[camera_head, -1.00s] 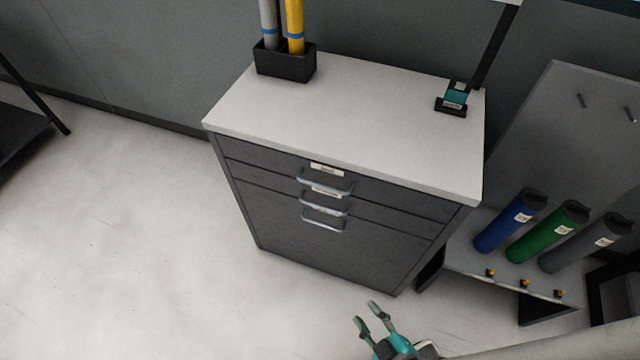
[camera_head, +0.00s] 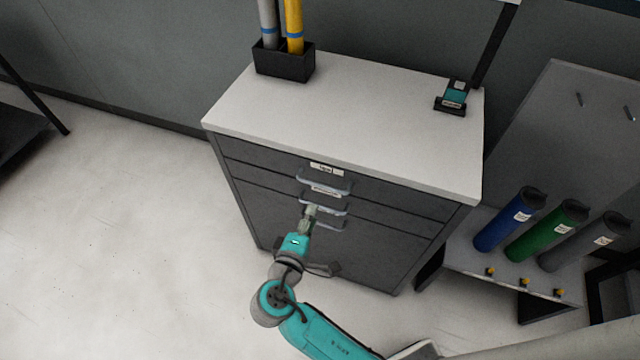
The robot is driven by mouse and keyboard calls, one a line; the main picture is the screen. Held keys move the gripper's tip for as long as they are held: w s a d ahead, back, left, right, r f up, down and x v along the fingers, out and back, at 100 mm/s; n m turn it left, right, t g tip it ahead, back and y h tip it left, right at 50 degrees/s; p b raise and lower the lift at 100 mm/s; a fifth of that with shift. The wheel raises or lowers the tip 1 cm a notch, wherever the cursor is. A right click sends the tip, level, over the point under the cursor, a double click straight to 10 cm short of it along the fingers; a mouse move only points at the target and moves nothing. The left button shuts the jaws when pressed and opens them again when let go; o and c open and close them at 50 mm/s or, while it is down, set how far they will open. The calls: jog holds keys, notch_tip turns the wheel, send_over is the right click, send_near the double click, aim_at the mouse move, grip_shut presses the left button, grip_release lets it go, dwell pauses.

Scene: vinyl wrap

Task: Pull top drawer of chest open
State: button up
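A dark grey chest (camera_head: 340,248) with a white top stands in the middle of the head view. Its top drawer (camera_head: 394,196) is shut, with a silver bar handle (camera_head: 323,184) below a white label. A second handle (camera_head: 322,207) and a third, partly covered handle (camera_head: 331,226) sit below it. My gripper (camera_head: 310,209) is in front of the chest, its fingers pointing up toward the handles and overlapping the second one in the picture. The fingers look close together, but their gap and any contact are too small to tell.
A black holder (camera_head: 284,65) with grey and yellow rolls and a small teal item (camera_head: 454,95) stand on the chest. A shelf (camera_head: 462,262) at right holds blue (camera_head: 508,222), green (camera_head: 548,234) and grey (camera_head: 585,245) rolls. The floor (camera_head: 120,240) at left is clear.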

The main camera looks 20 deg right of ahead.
aim_at(320, 184)
jog(key=shift+m+h, duration=0.3)
jog(key=shift+h, duration=0.1)
jog(key=x, duration=0.3)
jog(key=r+x, duration=0.1)
jog(key=x, duration=0.3)
jog(key=w+x, duration=0.1)
jog(key=x, duration=0.2)
jog(key=shift+w+a+r, duration=0.15)
jog(key=shift+r, duration=0.1)
grip_shut()
